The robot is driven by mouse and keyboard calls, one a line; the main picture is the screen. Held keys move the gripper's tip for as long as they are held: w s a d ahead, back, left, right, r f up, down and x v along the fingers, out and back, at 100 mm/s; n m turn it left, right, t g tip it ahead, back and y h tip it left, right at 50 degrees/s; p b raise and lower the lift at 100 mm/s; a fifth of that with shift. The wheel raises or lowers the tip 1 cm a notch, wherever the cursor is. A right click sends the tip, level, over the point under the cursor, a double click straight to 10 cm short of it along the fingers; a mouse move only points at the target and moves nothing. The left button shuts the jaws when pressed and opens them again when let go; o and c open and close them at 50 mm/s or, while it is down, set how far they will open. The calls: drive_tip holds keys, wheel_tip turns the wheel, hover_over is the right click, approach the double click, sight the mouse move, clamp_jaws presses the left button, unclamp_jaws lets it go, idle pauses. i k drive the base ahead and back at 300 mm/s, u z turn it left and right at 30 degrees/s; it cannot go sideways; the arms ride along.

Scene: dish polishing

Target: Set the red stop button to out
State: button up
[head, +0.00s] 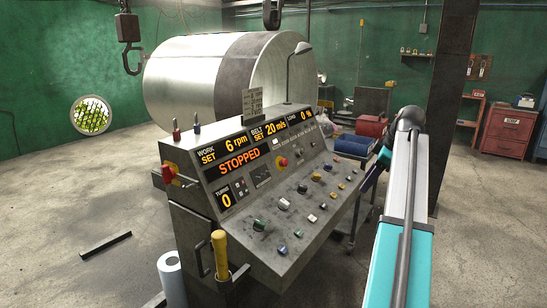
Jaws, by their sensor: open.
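A red mushroom button on a yellow base (282,162) sits on the sloped face of the grey control console (262,215), just right of the lit STOPPED display (240,161). Whether it is pressed in or out is too small to tell. A second red knob on a yellow plate (168,174) is on the console's left end. My gripper (366,187) is small and dark beyond my arm, right of the console. It is open, apart from both red controls, and nothing shows in it.
Several knobs and small buttons cover the console's lower face. A yellow-handled lever (220,255) stands at its front left. A large metal drum (230,80) is behind, and a hook (132,55) hangs at upper left. A cart with blue rolls (352,145) stands beyond the console's right side.

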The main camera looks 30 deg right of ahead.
sight(284, 162)
drive_tip(key=z, duration=0.05)
drive_tip(key=i, duration=1.55)
drive_tip(key=z, duration=0.05)
